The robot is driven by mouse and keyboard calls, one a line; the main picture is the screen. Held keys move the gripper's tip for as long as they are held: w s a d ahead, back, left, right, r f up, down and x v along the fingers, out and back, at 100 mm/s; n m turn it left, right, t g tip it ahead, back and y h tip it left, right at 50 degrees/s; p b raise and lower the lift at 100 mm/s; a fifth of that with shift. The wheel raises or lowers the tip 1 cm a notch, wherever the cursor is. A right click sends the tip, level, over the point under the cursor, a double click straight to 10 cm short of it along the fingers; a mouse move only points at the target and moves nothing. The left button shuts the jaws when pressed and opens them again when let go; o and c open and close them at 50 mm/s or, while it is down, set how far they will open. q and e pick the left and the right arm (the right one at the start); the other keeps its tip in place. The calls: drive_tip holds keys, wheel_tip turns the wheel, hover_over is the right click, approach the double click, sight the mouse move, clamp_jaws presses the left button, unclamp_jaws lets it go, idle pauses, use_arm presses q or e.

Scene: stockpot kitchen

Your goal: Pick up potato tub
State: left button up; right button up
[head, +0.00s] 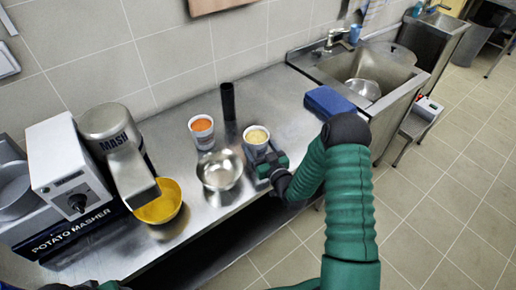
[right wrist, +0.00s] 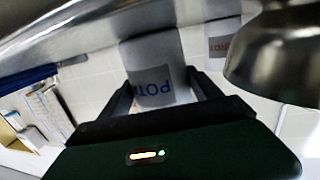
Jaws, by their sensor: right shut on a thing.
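The potato tub (head: 257,135) is a small white tub with pale yellow contents, near the front edge of the steel counter. My right gripper (head: 264,158) is at its front side, shut on it. In the right wrist view the tub (right wrist: 155,62) appears upside down between the two fingers, with blue "POT" lettering on its label. The tub looks upright in the head view. I cannot tell whether its base touches the counter. My left gripper does not show clearly.
A tub with orange contents (head: 202,129), a black cylinder (head: 228,101) and a steel bowl (head: 219,170) stand close by. A potato masher machine (head: 75,175) with a yellow bowl (head: 160,202) is at left. A blue block (head: 330,101) lies near the sink (head: 385,75).

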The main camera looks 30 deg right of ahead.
drive_tip(key=shift+s+d+f, duration=0.1)
drive_tip(key=shift+d, duration=0.6)
drive_tip(key=c, duration=0.9)
drive_tip(key=shift+a, duration=0.1)
